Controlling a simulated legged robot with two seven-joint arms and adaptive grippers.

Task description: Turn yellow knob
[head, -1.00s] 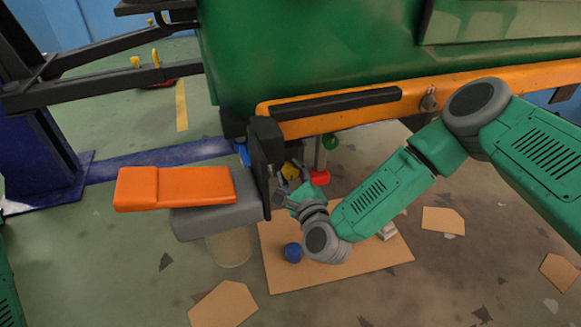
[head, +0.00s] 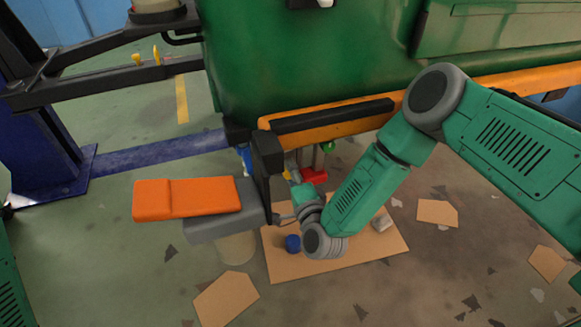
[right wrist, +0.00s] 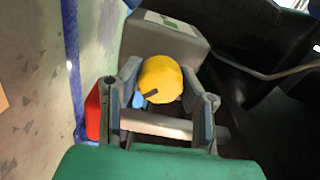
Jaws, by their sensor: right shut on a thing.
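The yellow knob (right wrist: 160,78) is round, with a dark notch low on its face. It shows in the right wrist view in front of a grey box-shaped housing (right wrist: 165,38). My right gripper (right wrist: 159,84) has one finger on each side of the knob and is shut on it. In the head view my right gripper (head: 291,183) reaches in under the green body, just right of a black upright block (head: 268,160), which hides part of it. The knob is mostly hidden there. My left gripper is not in view.
An orange seat-like pad (head: 185,198) on a grey support is left of my right gripper. A cardboard sheet (head: 370,258) lies below, with a blue cap (head: 293,243) on it. The green vehicle body (head: 310,60) and its orange rail (head: 505,82) are close above my arm.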

